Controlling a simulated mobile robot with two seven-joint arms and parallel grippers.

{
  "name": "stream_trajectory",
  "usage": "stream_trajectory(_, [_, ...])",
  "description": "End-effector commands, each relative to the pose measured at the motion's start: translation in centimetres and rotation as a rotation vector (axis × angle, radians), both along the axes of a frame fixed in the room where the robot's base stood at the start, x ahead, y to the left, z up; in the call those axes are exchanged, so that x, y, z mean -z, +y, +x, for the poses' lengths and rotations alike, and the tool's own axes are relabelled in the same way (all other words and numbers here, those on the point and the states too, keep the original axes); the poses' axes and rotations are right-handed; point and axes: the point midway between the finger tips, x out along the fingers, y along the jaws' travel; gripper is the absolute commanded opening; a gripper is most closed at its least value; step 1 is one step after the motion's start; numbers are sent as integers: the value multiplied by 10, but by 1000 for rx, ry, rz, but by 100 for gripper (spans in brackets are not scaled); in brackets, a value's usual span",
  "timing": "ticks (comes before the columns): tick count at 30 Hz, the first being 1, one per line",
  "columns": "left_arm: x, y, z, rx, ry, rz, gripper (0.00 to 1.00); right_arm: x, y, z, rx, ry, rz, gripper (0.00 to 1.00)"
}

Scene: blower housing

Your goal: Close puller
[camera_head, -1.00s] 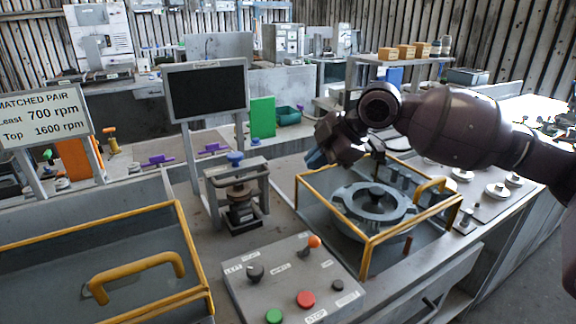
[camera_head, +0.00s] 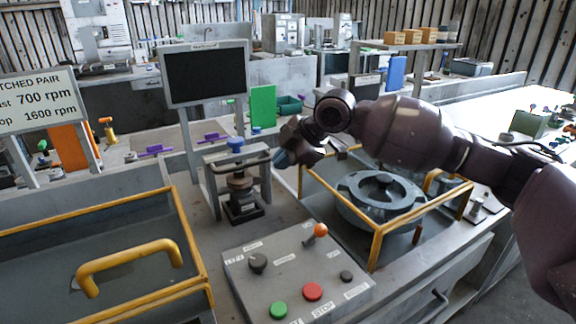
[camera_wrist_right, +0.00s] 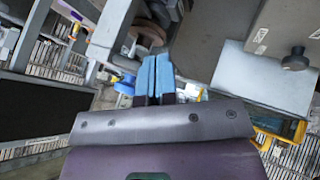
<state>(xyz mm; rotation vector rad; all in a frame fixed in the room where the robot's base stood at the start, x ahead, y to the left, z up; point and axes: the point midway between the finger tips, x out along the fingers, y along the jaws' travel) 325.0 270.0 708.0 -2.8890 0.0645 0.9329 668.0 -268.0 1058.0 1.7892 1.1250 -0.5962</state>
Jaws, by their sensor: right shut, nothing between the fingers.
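The likely puller (camera_head: 212,188) is a grey metal frame with a blue knob (camera_head: 235,145) on top, standing on the bench in the head view. Inside it sits a brown-and-dark round part (camera_head: 240,183) on a black block. My right gripper (camera_head: 281,158) is just right of the frame, near its upper end, with its blue fingers shut and empty. The fingers also show in the right wrist view (camera_wrist_right: 155,75), pointing toward the frame and a brown round part (camera_wrist_right: 150,28). I cannot tell whether they touch the frame. My left gripper is not in view.
A control box (camera_head: 295,270) with buttons stands in front. A yellow-railed enclosure (camera_head: 378,240) holding a round grey housing (camera_head: 375,200) lies under my right arm. A dark screen (camera_head: 205,75) stands behind the frame. A yellow-handled cover (camera_head: 130,262) is at left.

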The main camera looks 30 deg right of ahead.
Motion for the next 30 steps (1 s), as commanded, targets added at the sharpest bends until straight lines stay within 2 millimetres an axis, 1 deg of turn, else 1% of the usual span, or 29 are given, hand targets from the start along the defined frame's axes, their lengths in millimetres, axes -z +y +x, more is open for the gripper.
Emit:
stream_trajectory(11, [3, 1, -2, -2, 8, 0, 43, 0, 0, 2, 0, 0, 1, 0])
stream_trajectory(14, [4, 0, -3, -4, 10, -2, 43, 0, 1, 5, 0, 0, 1, 0])
stream_trajectory(17, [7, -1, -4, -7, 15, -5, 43, 0, 1, 17, 2, -1, 3, 0])
stream_trajectory(30, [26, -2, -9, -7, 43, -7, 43, 4, 4, 98, 2, 2, 3, 0])
